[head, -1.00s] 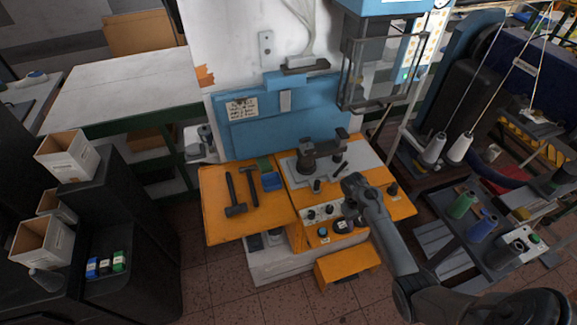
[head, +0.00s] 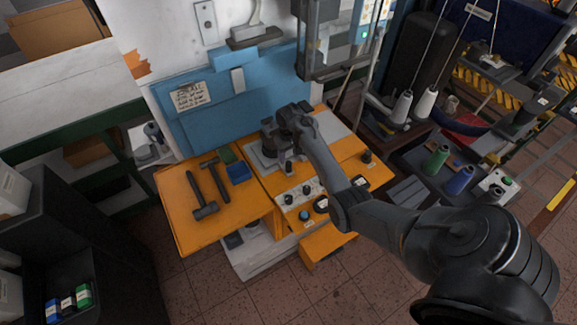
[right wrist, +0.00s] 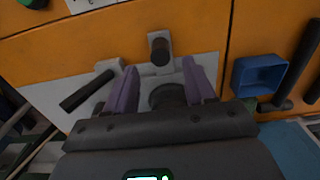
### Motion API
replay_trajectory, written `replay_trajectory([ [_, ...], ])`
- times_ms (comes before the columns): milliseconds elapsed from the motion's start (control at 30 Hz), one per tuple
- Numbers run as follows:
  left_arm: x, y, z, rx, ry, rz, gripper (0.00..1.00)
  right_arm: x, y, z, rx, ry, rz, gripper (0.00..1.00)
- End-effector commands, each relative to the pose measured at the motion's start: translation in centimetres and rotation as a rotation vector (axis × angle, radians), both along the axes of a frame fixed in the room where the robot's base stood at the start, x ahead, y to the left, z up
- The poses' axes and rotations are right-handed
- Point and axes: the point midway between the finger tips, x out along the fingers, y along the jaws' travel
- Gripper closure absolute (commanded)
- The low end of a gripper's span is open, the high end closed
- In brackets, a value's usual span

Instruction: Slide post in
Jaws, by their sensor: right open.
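My right gripper (head: 284,132) is open above the grey plate (head: 266,160) on the orange workbench. In the right wrist view its two purple fingers (right wrist: 160,70) are spread apart. A short upright post with a dark top (right wrist: 160,50) stands just beyond the fingertips, on a pale bracket; it also shows in the head view (head: 289,168) below the gripper. A dark round part (right wrist: 168,96) lies between the fingers, partly hidden by my gripper. A dark-handled lever (right wrist: 86,91) lies to the left of the fingers. My left gripper is not in view.
Knobs (head: 305,215) line the front panel. A blue machine panel (head: 210,120) rises behind. Thread spools (head: 437,158) stand at the right.

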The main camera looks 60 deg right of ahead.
Motion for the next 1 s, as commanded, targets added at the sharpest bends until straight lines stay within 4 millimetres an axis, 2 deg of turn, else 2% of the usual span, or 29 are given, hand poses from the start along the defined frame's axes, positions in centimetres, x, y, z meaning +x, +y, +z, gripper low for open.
replay_trajectory([
  [33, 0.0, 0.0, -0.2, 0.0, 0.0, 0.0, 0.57, -0.1, 0.0, -1.0, 0.0, 0.003, 0.0, 0.46],
  [200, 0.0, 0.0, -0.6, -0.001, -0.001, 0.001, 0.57, -0.1, 0.0, -3.8, 0.0, 0.003, 0.0, 0.46],
  [400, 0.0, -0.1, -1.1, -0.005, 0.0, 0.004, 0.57, -0.1, 0.0, -6.0, 0.0, 0.001, 0.0, 0.46],
  [600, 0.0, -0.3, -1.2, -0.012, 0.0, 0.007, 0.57, 0.0, 0.0, -6.9, -0.001, 0.0, 0.0, 0.46],
  [867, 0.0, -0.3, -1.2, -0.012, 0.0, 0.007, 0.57, -0.1, 0.0, -7.0, -0.001, 0.0, 0.0, 0.46],
  [1000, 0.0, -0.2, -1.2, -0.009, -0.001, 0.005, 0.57, -0.1, 0.0, -7.0, -0.001, 0.0, 0.0, 0.64],
])
